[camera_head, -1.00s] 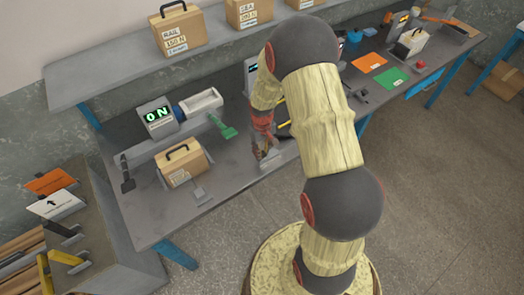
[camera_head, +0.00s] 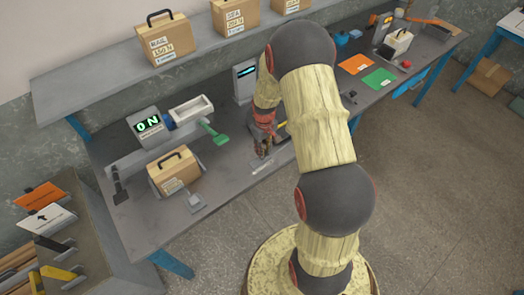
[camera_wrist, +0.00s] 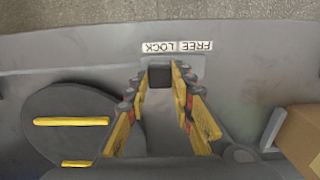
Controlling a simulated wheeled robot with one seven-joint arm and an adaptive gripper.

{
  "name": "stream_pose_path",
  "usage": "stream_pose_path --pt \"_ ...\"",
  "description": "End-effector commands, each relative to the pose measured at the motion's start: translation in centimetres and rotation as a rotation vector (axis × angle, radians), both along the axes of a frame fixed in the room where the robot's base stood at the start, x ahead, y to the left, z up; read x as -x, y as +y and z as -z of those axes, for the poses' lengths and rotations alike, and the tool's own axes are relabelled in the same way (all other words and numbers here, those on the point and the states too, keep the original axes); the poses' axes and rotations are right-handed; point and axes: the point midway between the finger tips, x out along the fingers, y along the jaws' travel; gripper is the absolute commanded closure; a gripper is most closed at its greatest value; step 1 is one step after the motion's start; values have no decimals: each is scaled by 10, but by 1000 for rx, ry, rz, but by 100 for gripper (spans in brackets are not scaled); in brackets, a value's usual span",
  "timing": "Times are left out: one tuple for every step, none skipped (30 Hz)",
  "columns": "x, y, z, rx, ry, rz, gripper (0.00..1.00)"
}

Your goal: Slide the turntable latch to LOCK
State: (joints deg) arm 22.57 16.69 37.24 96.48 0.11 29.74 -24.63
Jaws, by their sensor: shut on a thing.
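The latch is a small dark square block (camera_wrist: 160,76) on a light slot plate (camera_wrist: 192,68). In the wrist view it sits at the left end of the plate, beneath the LOCK label (camera_wrist: 160,48); the FREE label (camera_wrist: 196,46) is to its right. My gripper (camera_wrist: 162,72) is shut on the block, with a yellow-sided finger on each side. In the head view my gripper (camera_head: 263,151) is low at the bench's front edge, and the latch is too small to tell there. The turntable (camera_wrist: 72,138) is a dark disc with yellow bars, left of my fingers in the wrist view.
A tan case (camera_head: 174,172) stands on the bench left of my gripper; its corner also shows in the wrist view (camera_wrist: 302,135). A green-handled device (camera_head: 214,133) and an ON display (camera_head: 148,124) stand behind. Orange (camera_head: 355,64) and green (camera_head: 379,78) sheets lie to the right.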

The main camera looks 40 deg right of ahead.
Motion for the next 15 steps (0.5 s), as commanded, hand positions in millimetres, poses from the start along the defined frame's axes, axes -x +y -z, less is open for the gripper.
stream_pose_path --pt "-1 -3 -1 4 -4 -1 75" --pt "-1 -3 -1 4 -4 0 73" --pt "-1 -3 -1 4 -4 0 71" --pt "-1 -3 -1 4 -4 0 69" --pt "-1 -3 -1 4 -4 0 67" --pt "-1 -3 -1 4 -4 0 65" --pt "-1 -3 -1 4 -3 0 63" --pt "-1 -2 -1 3 -3 0 62" --pt "-1 -2 -1 3 -3 0 59" --pt "-1 -2 -1 3 -3 0 58" --pt "-1 -2 -1 3 -3 0 58" --pt "-1 -2 -1 3 -3 0 58" --pt "-1 -2 -1 3 -3 0 58" --pt "-1 -2 0 3 -3 0 58" --pt "-1 -2 0 3 -2 0 58"
